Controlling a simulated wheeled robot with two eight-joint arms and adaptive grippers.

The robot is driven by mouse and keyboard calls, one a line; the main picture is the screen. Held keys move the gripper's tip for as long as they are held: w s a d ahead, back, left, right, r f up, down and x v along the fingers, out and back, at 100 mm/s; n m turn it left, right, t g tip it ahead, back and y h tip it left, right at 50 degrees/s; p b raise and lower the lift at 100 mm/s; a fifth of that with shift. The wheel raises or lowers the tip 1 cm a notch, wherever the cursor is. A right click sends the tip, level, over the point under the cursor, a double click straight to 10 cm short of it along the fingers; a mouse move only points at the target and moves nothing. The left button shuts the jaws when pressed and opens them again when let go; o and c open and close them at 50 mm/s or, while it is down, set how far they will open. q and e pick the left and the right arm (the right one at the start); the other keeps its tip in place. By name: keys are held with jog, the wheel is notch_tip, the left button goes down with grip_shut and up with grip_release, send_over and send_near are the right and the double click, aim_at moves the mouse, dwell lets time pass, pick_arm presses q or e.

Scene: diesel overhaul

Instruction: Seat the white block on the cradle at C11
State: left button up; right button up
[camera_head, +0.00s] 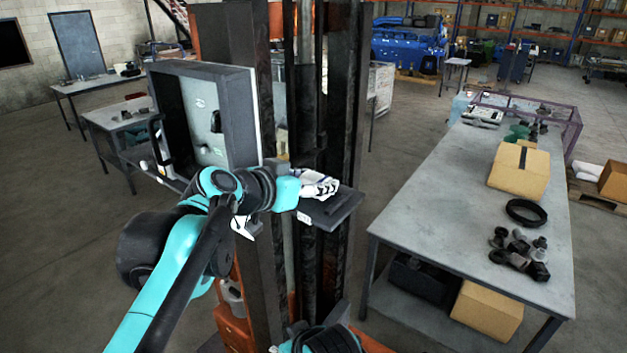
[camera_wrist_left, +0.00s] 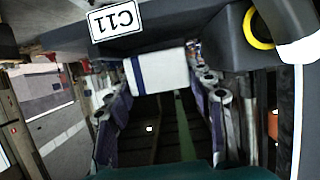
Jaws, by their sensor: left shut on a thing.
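A white block (camera_wrist_left: 158,72) with a dark blue stripe is held between the fingertips of my left gripper (camera_head: 324,186), which is shut on it. In the head view the gripper is over a dark shelf (camera_head: 340,207) on the upright column, and the block cannot be told apart from the pale fingers. In the wrist view a white C11 label (camera_wrist_left: 115,19) appears upside down on a dark surface just beyond the block. The cradle itself cannot be made out clearly, and I cannot tell whether the block touches it. My right gripper is not in view.
An open grey cabinet (camera_head: 240,115) stands close left of the gripper. Dark column posts (camera_head: 345,120) rise behind the shelf. In the wrist view a dark part with a yellow ring (camera_wrist_left: 257,28) is at the right. A grey workbench (camera_head: 415,215) with cartons stands right.

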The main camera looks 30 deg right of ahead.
pick_arm(q)
jog(key=shift+f+b, duration=0.45)
jog(key=shift+f, duration=0.3)
jog(key=o, duration=1.2)
jog(key=shift+c, duration=0.2)
jog(key=shift+s+d, duration=0.1)
jog(key=shift+s, duration=0.05)
